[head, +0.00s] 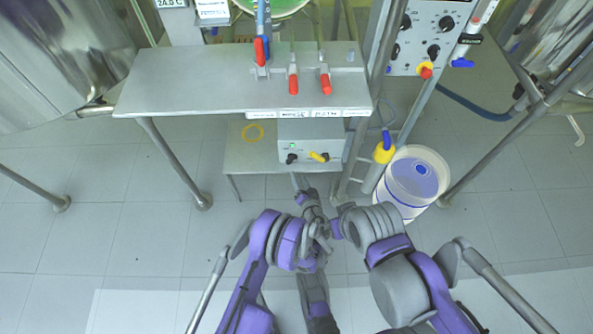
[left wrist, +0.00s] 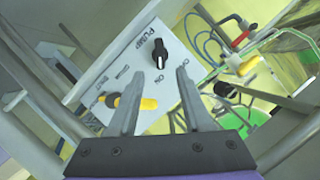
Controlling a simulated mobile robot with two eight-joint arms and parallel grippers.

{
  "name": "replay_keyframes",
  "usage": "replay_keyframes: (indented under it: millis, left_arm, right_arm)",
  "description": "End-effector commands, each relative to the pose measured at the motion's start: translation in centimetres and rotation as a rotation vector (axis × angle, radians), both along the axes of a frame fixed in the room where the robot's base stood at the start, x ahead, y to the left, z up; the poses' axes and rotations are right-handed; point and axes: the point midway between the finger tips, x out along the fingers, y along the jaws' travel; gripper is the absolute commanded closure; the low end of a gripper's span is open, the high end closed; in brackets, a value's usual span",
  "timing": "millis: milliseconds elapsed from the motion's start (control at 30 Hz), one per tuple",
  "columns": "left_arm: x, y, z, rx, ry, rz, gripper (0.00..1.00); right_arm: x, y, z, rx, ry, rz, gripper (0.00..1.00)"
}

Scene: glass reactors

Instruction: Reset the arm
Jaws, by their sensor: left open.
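My left arm (head: 283,240) is purple and grey and reaches up the middle of the head view. Its gripper (head: 308,197) is just below the small grey box with knobs. In the left wrist view the two grey fingers (left wrist: 157,88) are apart with nothing held between them. Beyond them is a light panel (left wrist: 108,72) marked PUMP, with a black knob (left wrist: 160,53) and a yellow handle (left wrist: 147,104). My right arm (head: 372,228) is folded close beside the left. I cannot make out its gripper.
The grey control box (head: 298,131) stands on a low shelf (head: 240,155) under a metal table (head: 185,85) with red-handled valves. A white bucket (head: 428,168) is at right. Steel vessels (head: 60,50) and legs flank the space. The tiled floor (head: 110,230) at left is clear.

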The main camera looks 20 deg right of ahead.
Motion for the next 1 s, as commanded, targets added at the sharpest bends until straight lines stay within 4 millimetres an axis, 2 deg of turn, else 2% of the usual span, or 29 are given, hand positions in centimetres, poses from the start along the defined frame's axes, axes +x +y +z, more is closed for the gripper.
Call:
replay_keyframes:
  millis: [167,733,867,1000]
  left_arm:
    - [-0.9,0.0,0.3,0.0,0.0,0.0,0.5]
    - [-0.6,0.2,0.5,0.0,0.003,0.004,0.5]
    - [0.9,1.9,2.4,-0.005,0.035,0.039,0.5]
    - [3.4,6.0,6.5,-0.019,0.114,0.116,0.5]
  right_arm:
    - [0.0,0.0,0.1,0.0,-0.001,0.0,0.0]
    - [0.0,0.0,0.1,0.0,0.0,0.0,0.0]
    - [0.0,0.0,0.1,0.0,0.0,0.0,0.0]
    - [0.0,0.0,0.1,0.0,0.0,0.0,0.0]
